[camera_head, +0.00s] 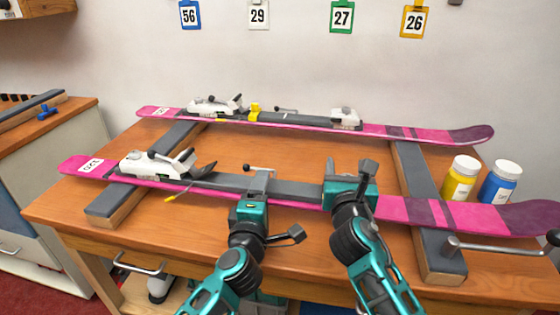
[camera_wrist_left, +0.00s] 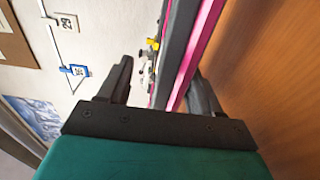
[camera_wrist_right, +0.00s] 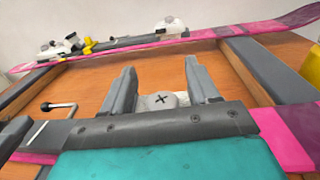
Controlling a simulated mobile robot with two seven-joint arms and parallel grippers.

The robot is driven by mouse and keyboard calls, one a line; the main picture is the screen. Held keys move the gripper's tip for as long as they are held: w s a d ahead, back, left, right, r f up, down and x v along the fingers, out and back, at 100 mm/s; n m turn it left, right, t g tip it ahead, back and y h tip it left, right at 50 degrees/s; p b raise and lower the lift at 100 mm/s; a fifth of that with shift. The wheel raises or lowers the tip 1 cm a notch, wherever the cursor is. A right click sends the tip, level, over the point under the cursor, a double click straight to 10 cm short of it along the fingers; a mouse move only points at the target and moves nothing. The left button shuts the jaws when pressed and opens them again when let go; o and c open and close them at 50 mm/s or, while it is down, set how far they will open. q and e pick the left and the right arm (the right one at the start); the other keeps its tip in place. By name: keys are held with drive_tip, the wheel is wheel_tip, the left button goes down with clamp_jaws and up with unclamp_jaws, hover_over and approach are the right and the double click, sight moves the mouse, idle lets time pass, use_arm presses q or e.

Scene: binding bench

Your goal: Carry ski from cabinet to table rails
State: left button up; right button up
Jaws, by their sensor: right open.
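The near pink ski (camera_head: 420,211), tagged 120, lies across the left table rail (camera_head: 108,207) and the right table rail (camera_head: 436,246). Its white heel binding (camera_head: 160,165) is at the left. My left gripper (camera_head: 262,182) is at the middle of this ski. In the left wrist view its fingers (camera_wrist_left: 160,85) are apart, with a ski running between them. My right gripper (camera_head: 350,168) is open at the ski's right-hand binding. In the right wrist view its fingers (camera_wrist_right: 160,85) stand either side of a pale binding part (camera_wrist_right: 158,101), not clearly touching it. My right gripper hides most of that binding.
A second pink ski (camera_head: 300,122) with bindings lies along the back of the table. A yellow jar (camera_head: 461,180) and a blue jar (camera_head: 499,182) stand at the right. A metal crank (camera_head: 500,246) is at the front right. Numbered tags hang on the wall.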

use_arm(q)
drive_tip(key=s, duration=0.8)
drive_tip(key=shift+s+a, duration=0.15)
drive_tip(key=shift+s, duration=0.1)
use_arm(e)
drive_tip(key=shift+r, duration=0.1)
use_arm(q)
drive_tip(key=shift+s, duration=0.1)
use_arm(e)
drive_tip(key=shift+s, duration=0.15)
drive_tip(key=s, duration=1.1)
drive_tip(key=shift+s+a, duration=0.3)
drive_tip(key=shift+s, duration=0.1)
